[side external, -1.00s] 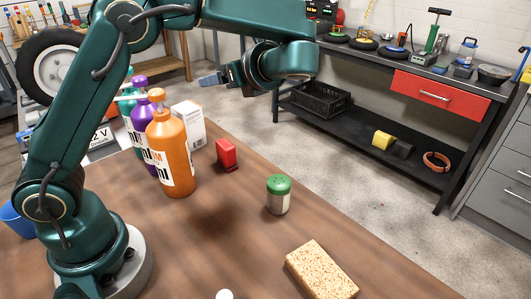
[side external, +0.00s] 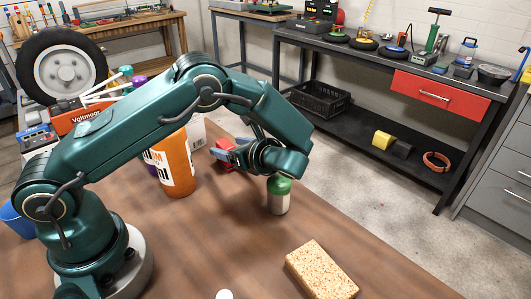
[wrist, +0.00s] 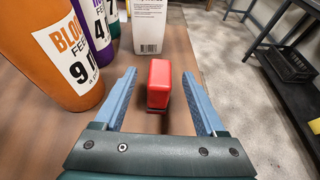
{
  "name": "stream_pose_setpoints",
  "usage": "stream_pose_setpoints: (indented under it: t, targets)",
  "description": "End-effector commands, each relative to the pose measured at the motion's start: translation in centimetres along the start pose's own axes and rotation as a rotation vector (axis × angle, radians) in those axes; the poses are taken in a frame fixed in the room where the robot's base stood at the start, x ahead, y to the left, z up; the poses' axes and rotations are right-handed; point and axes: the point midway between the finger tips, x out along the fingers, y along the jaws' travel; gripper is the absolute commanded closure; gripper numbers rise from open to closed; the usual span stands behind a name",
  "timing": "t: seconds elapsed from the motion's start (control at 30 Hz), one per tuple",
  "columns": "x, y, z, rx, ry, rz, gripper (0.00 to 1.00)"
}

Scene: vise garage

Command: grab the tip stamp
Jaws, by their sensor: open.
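The tip stamp (wrist: 159,84) is a small red block standing on the brown table. In the wrist view it sits between the two blue fingers of my gripper (wrist: 160,100), with space on both sides. My gripper is open and holds nothing. In the side view the stamp (side external: 225,145) is partly hidden behind the gripper (side external: 226,155), which is low over the table beside it.
Right by the stamp stands a white box (wrist: 150,25). Orange (wrist: 50,50) and purple bottles stand to the left. A green-lidded shaker (side external: 279,196) stands just below my wrist in the side view, and a sponge (side external: 320,270) lies on the front table.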

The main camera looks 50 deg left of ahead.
Motion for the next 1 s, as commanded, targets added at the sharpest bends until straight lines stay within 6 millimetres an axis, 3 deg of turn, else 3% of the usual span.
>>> stream_pose_setpoints:
  t: [0.17, 0.5, 0.77, 0.8, 0.97, 1.0]
  targets:
    - [0.4, 0.0, -1.0, 0.0, 0.0, 0.0, 0.28]
    - [5.1, 0.1, -1.0, 0.0, 0.001, 0.002, 0.28]
    - [5.4, 0.0, -1.0, -0.001, 0.001, -0.001, 0.28]
    - [5.4, 0.0, -1.0, -0.001, 0.001, -0.001, 0.31]
    - [5.4, 0.0, -1.0, -0.001, 0.001, -0.001, 0.93]
    - [5.4, 0.0, -1.0, -0.001, 0.001, -0.001, 1.0]
